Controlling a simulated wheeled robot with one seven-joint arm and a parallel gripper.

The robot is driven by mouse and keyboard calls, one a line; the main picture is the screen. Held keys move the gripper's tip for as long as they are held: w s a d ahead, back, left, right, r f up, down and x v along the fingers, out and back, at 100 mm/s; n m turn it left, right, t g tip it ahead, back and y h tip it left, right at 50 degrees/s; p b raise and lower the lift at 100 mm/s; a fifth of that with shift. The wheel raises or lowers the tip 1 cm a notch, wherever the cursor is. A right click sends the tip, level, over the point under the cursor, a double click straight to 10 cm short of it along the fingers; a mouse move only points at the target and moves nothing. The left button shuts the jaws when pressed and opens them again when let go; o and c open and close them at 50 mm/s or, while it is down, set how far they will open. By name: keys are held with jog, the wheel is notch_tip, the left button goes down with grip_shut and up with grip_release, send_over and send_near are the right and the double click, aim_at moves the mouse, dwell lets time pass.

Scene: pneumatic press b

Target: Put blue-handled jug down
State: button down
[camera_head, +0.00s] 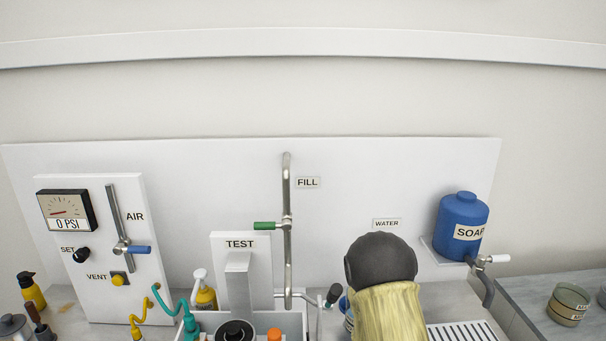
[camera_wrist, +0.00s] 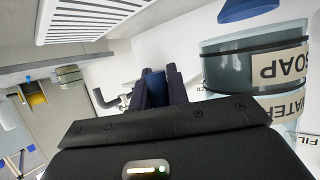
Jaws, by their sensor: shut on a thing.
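My gripper (camera_wrist: 157,80) is shut, with a strip of blue showing between its dark fingers, and it holds the blue-handled jug. In the wrist view the jug (camera_wrist: 232,75) is a clear vessel at the right, with SOAP and WATER labels. Its lower part is hidden behind the gripper body. In the head view only a narrow part of the jug (camera_head: 348,318) shows, left of my arm, low near the pipe end. My arm hides the rest, and the fingers cannot be seen there. I cannot tell whether the jug touches the counter.
A slotted drain grate (camera_head: 464,332) lies right of my arm. The blue soap tank (camera_head: 462,223) and its tap (camera_head: 488,260) are above it. The fill pipe (camera_head: 288,235) stands left of the jug. The test stand (camera_head: 241,275) and several bottles are further left. Round containers (camera_head: 567,304) stand far right.

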jog(key=s+a+f+n+y, duration=0.1)
jog(key=a+f+n+y, duration=0.1)
jog(key=s+a+f+n+t+y+p, duration=0.1)
jog(key=a+f+n+y, duration=0.1)
jog(key=a+f, duration=0.1)
jog(key=s+a+f+n+t+y, duration=0.1)
jog(key=a+f+y, duration=0.1)
jog(key=shift+s+a+f+n+y+p, duration=0.2)
jog(key=shift+s+f+n+y+p, duration=0.1)
jog(key=shift+n+p, duration=0.1)
jog(key=shift+s+a+f, duration=0.25)
jog(key=shift+a+f, duration=0.05)
jog(key=shift+a, duration=0.1)
notch_tip(320, 180, up, 7)
jog(key=p, duration=0.2)
jog(key=shift+p, duration=0.3)
